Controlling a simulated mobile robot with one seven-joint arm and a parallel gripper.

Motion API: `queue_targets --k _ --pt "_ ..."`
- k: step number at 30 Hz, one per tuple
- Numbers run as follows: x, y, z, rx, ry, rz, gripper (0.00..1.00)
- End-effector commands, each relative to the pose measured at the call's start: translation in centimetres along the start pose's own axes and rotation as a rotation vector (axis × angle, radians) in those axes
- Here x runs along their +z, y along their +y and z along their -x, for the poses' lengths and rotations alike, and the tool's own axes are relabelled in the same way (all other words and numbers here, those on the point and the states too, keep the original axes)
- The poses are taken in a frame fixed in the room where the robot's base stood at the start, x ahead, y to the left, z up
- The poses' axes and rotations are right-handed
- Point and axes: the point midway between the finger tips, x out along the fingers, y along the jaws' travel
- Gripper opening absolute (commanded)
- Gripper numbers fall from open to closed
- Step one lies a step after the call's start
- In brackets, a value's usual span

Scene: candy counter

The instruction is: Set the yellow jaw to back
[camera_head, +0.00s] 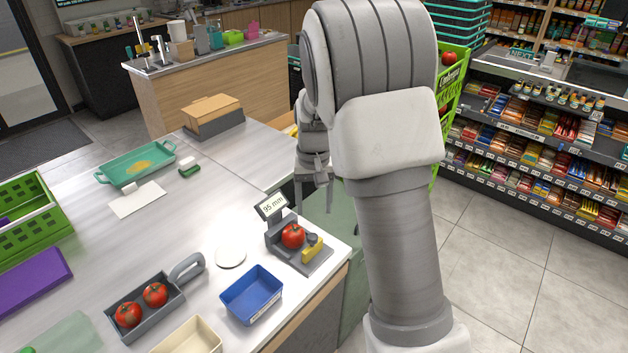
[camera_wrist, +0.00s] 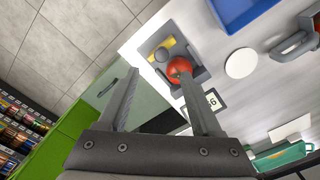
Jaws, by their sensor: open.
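The grey measuring device (camera_head: 300,258) stands near the counter's right edge. A red tomato (camera_head: 293,236) rests on it, with the yellow jaw (camera_head: 312,249) at the tomato's right. Its small display (camera_head: 270,206) reads 95 mm. My gripper (camera_head: 314,208) is open and empty, above and behind the device in the head view. In the wrist view the open fingers (camera_wrist: 158,74) point toward the device, with the right fingertip overlapping the tomato (camera_wrist: 180,68). The yellow jaw (camera_wrist: 163,47) lies beyond the fingertips, apart from them, beside a grey round knob (camera_wrist: 162,54).
A blue tray (camera_head: 252,295) and a white disc (camera_head: 231,256) lie close to the device. A grey handled tray (camera_head: 175,302) holds two tomatoes. A teal tray (camera_head: 110,178) and wooden-topped box (camera_head: 212,117) sit farther back. The counter's middle is mostly clear.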

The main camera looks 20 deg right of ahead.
Motion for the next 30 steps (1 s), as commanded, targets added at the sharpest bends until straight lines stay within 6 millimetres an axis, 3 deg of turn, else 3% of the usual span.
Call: queue_targets --k 6,12,30 --pt "-0.1 0.0 4.8 -0.001 0.004 0.001 0.66" --pt "0.0 0.0 7.0 0.001 0.002 0.000 0.66" --pt "0.2 0.1 7.7 -0.002 0.005 0.001 0.66"
